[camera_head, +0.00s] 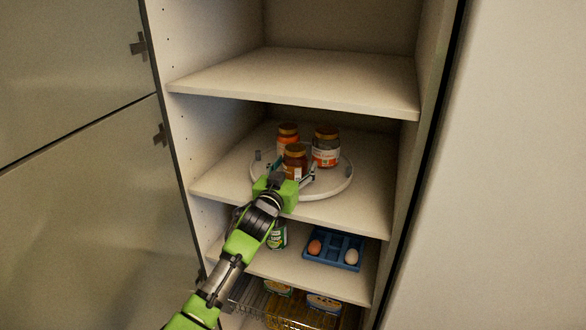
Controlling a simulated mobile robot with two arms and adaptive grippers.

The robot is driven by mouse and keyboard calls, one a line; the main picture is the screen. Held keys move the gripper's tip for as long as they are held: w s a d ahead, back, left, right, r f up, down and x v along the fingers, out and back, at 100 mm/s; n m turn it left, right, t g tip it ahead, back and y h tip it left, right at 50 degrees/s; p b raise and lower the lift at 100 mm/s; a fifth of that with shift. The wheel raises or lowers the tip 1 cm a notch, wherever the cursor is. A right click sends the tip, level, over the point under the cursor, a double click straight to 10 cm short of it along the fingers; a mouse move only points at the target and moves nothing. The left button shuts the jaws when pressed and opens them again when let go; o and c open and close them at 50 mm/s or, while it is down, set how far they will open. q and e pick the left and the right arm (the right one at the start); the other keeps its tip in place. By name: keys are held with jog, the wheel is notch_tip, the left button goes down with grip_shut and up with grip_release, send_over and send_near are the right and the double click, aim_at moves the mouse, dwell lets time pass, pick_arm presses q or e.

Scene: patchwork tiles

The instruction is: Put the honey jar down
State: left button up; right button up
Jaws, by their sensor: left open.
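The honey jar (295,157), small and amber with a gold-brown lid, stands upright at the front of a round white tray (341,186) on the middle shelf. My left gripper (294,171) reaches in from the front, its fingers open on either side of the jar. The gripper's body hides the lower part of the jar, so I cannot tell whether the fingers touch it. My right gripper is not in view.
The upper shelf (300,80) is empty. Below are a can (277,237), a blue egg tray (334,262) and a wire basket (290,318).

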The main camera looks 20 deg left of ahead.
pick_arm(q)
jog(key=shift+s, duration=0.1)
jog(key=shift+s, duration=0.35)
jog(key=s+b, duration=0.1)
jog(key=s, duration=0.3)
jog(key=s+b, duration=0.1)
jog(key=s, duration=0.4)
jog(key=shift+s+a+b, duration=0.2)
jog(key=shift+s+b, duration=0.05)
jog(key=shift+b, duration=0.1)
jog(key=shift+s+r, duration=0.15)
jog(key=shift+s, duration=0.7)
